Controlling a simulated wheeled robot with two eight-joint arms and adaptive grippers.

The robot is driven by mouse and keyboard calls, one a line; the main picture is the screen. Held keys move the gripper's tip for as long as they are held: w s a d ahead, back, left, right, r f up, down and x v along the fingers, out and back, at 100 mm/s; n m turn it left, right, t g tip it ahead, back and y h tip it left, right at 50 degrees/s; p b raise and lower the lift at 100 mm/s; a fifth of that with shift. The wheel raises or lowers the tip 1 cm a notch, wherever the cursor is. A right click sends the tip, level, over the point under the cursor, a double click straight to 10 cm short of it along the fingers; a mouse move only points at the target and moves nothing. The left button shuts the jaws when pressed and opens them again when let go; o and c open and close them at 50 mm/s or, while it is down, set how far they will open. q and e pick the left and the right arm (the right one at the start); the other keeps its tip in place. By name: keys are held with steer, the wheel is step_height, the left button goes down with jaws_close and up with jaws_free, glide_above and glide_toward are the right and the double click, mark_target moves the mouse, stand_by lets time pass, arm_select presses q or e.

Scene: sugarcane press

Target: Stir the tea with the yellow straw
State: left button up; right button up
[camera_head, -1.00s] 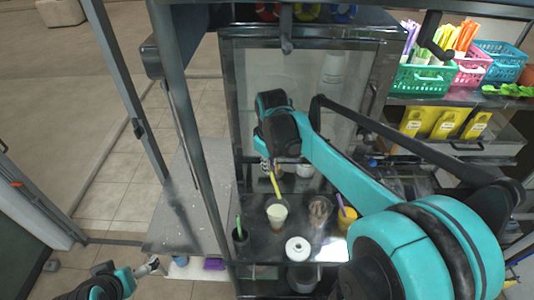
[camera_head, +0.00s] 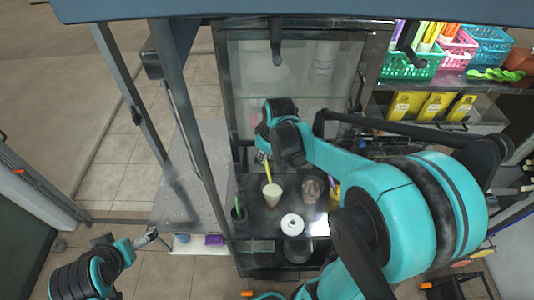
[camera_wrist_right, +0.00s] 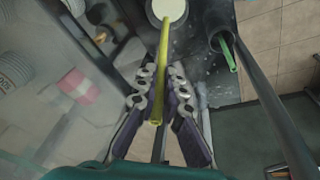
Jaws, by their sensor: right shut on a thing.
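The yellow straw (camera_head: 268,172) leans in a cup of pale tea (camera_head: 272,196) on the dark counter. In the right wrist view the straw (camera_wrist_right: 165,50) runs from the cup (camera_wrist_right: 168,9) at the top edge down between the fingers of my right gripper (camera_wrist_right: 159,90). These fingers are shut on the straw's upper part, above the cup. In the head view my right gripper (camera_head: 263,156) is small at the straw's top end. My left gripper (camera_head: 151,236) is at the lower left, away from the cup; its jaws are too small to read.
A dark cup (camera_head: 238,216) with a green straw stands left of the tea. A white round-topped container (camera_head: 292,224) and a glass (camera_head: 312,188) stand close on the right. A dark frame post (camera_head: 195,130) rises at left. Baskets (camera_head: 411,66) fill the right shelf.

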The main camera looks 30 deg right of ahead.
step_height(320, 180, down, 15)
steer(key=b, duration=1.2)
steer(key=shift+s+d, duration=0.2)
steer(key=shift+d, duration=0.35)
